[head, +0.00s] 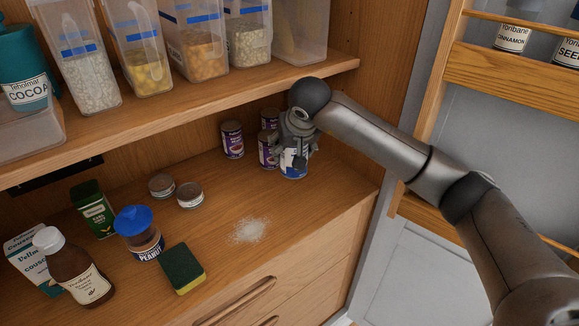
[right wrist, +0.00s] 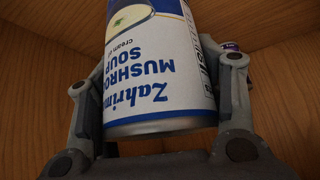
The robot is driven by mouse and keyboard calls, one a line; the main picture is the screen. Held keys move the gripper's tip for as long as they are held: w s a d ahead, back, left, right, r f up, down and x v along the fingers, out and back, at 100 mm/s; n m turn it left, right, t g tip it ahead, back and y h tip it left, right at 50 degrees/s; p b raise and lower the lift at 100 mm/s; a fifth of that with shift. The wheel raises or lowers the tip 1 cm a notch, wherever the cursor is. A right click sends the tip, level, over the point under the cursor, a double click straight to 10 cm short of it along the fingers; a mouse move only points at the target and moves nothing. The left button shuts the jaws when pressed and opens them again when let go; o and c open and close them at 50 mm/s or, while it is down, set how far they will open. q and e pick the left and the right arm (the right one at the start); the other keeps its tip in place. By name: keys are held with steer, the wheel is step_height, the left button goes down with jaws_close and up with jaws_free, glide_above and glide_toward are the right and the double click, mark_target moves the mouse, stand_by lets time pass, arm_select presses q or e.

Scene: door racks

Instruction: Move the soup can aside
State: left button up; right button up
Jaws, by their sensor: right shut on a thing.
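The soup can (head: 293,166) is blue and white and stands at the right end of the lower shelf in the head view. In the right wrist view the soup can (right wrist: 158,75) shows a mushroom soup label, upside down in the picture. My right gripper (head: 296,140) reaches in from the right and is shut on the can, with a finger on each side of it in the right wrist view. The gripper covers the can's upper part in the head view. I cannot tell whether the can touches the shelf. My left gripper is not in view.
Several purple cans, one of them (head: 232,140) clear to see, stand just behind and left of the soup can. White powder (head: 248,230) lies on the shelf near a green sponge (head: 182,269). A peanut jar (head: 140,236) and two short tins stand farther left. The upper shelf (head: 230,88) hangs above.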

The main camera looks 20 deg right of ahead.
steer(key=b+x, duration=0.2)
steer(key=x, duration=0.4)
steer(key=shift+w+d, duration=0.15)
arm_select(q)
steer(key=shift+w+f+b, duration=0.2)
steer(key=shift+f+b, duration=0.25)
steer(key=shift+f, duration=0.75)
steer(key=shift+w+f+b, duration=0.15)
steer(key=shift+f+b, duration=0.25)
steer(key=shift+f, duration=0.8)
arm_select(e)
steer(key=shift+w+f, duration=0.1)
steer(key=shift+f, duration=1.35)
steer(key=shift+f, duration=0.1)
steer(key=o, duration=1.4)
steer(key=shift+c, duration=0.2)
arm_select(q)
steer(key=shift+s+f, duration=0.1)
